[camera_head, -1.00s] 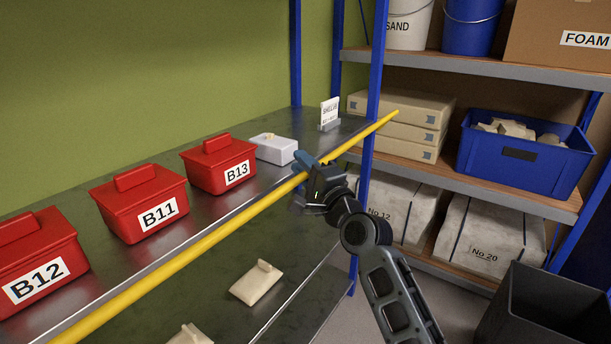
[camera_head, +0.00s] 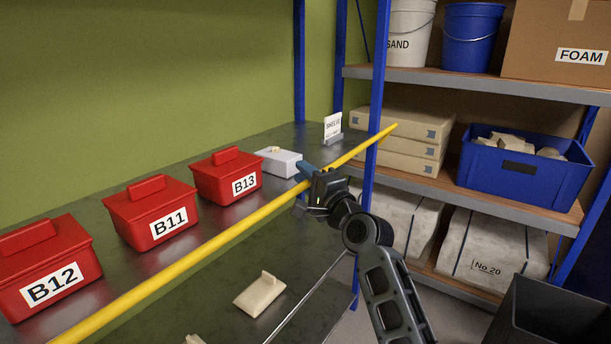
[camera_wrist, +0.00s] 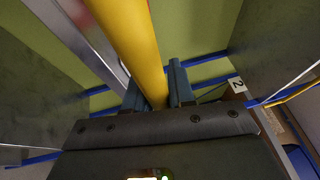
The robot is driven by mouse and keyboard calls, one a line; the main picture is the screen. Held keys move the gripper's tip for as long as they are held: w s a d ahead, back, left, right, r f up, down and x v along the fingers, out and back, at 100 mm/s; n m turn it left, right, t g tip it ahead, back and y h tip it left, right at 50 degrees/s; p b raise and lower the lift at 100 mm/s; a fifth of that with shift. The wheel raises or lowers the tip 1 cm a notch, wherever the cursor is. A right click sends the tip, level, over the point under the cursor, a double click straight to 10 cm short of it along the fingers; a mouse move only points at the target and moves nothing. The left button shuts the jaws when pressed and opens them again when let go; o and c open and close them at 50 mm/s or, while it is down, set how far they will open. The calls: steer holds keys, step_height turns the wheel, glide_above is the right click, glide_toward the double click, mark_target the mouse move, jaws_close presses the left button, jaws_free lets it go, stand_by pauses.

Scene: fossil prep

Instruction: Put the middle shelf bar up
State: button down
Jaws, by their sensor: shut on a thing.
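The yellow shelf bar (camera_head: 215,236) runs diagonally along the front edge of the shelf with the red boxes, from the lower left to the blue post (camera_head: 377,100) at the right. My gripper (camera_head: 308,176) is shut on the bar near its right end. In the wrist view the yellow bar (camera_wrist: 130,45) passes between the two fingers of my gripper (camera_wrist: 158,88). The bar's right tip shows just beyond the post. Its left end is out of view in the head view, and I cannot tell how it is held there.
Red boxes B12 (camera_head: 45,265), B11 (camera_head: 150,210) and B13 (camera_head: 226,176) stand on the metal shelf behind the bar, with a white box (camera_head: 280,161) and a sign (camera_head: 332,127). A lower shelf holds a pale block (camera_head: 260,294). A dark bin (camera_head: 545,315) stands at lower right.

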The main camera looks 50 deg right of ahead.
steer(key=shift+w+a+f, duration=0.15)
steer(key=shift+a+f, duration=0.05)
steer(key=shift+f, duration=0.45)
steer(key=c, duration=1.2)
jaws_free()
steer(key=shift+w, duration=0.1)
steer(key=shift+o, duration=0.7)
steer(key=shift+d+r, duration=0.1)
steer(key=s+a+r+p, duration=0.3)
steer(key=s+p, duration=0.2)
steer(key=s, duration=0.3)
steer(key=shift+a+f, duration=0.1)
